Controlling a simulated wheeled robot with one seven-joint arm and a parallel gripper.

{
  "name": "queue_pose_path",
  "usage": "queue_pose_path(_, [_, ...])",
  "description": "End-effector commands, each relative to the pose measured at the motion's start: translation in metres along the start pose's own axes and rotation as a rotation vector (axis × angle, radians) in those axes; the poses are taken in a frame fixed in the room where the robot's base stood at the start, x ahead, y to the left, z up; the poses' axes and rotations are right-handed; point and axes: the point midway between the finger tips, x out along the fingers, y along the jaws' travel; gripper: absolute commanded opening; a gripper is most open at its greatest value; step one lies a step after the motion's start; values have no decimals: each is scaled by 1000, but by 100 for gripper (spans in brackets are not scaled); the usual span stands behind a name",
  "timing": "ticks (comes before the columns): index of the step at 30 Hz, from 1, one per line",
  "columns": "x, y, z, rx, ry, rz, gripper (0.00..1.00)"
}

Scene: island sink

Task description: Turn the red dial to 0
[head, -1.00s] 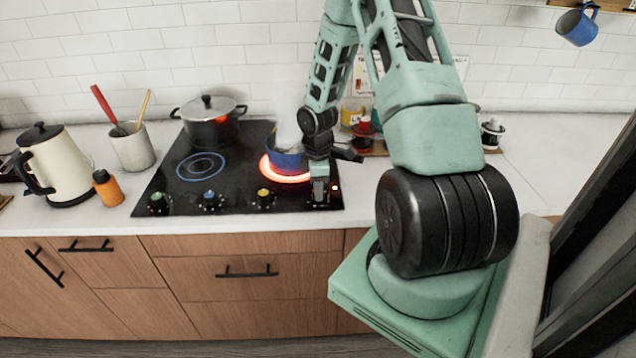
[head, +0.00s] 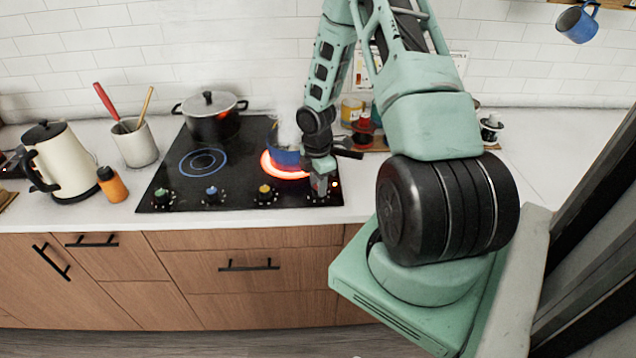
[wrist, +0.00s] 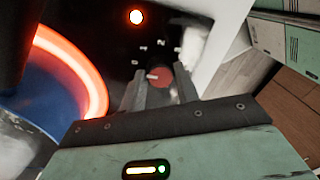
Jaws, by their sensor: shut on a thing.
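The red dial (wrist: 158,77) sits at the front right of the black cooktop (head: 235,193). In the wrist view it lies between the two fingers of my gripper (wrist: 160,84), which is shut on it. A pale mark shows on its left side, and small white numerals curve around its far side; I cannot tell its exact setting. In the head view my gripper (head: 321,186) reaches down at the cooktop's right corner and hides the dial.
A burner ring (head: 268,168) glows red under a steaming blue pot (head: 283,157), close to my gripper's left. Green, blue and yellow dials (head: 265,194) line the cooktop's front. A lidded black pot (head: 211,122) stands behind. The counter right of the cooktop is partly hidden by my arm.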

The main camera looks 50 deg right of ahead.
Motion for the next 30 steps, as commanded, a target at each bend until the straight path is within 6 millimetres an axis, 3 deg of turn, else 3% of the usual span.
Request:
queue_pose_path(6, [-1, 1, 1, -1, -1, 2, 8])
queue_pose_path(7, [-1, 1, 1, -1, -1, 3, 34])
queue_pose_path(9, [-1, 1, 1, -1, -1, 2, 53])
queue_pose_path(20, [-4, 1, 0, 1, 0, 2, 53])
queue_pose_path(26, [-33, 1, 1, 3, -1, 6, 53])
queue_pose_path(30, [-66, 2, 2, 2, -2, 8, 53])
